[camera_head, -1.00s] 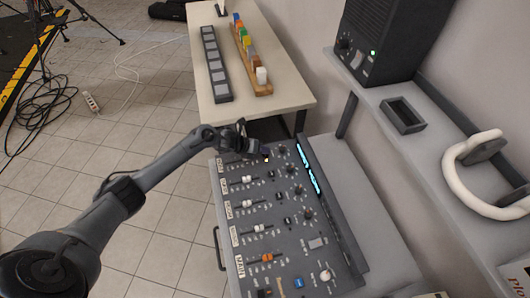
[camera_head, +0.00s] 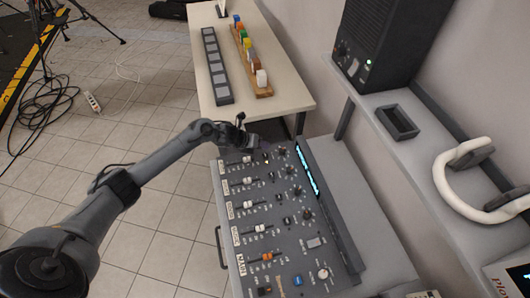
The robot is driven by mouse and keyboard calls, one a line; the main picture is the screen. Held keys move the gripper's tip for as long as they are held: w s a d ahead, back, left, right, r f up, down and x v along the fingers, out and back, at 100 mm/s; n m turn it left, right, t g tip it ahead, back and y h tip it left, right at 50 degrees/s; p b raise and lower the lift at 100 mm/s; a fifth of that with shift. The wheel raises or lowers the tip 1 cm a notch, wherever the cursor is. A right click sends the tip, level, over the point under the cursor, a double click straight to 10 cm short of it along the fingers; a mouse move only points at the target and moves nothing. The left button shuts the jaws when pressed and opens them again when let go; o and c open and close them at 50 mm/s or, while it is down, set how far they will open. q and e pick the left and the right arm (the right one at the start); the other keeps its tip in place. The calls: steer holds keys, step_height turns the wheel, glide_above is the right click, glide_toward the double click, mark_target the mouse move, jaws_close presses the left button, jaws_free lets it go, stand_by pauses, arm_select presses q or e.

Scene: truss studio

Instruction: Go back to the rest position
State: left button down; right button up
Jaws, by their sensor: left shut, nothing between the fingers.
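My left gripper (camera_head: 251,144) is shut and empty over the far end of the grey mixing console (camera_head: 318,267). Its arm comes in from the lower left. I cannot tell whether the fingertips touch the console. The console has rows of white sliders, an orange slider (camera_head: 267,256), dark knobs and a lit cyan display strip (camera_head: 307,170). My right gripper is not in view.
A pale table (camera_head: 280,50) beyond the console bears a dark tray with grey squares (camera_head: 216,70) and a wooden rack of coloured blocks (camera_head: 264,92). A shelf at right holds a black speaker (camera_head: 385,40), a small dark tray (camera_head: 397,123) and white headphones (camera_head: 440,175). Cables lie on the floor at left.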

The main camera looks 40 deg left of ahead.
arm_select(q)
steer(key=shift+r, duration=0.75)
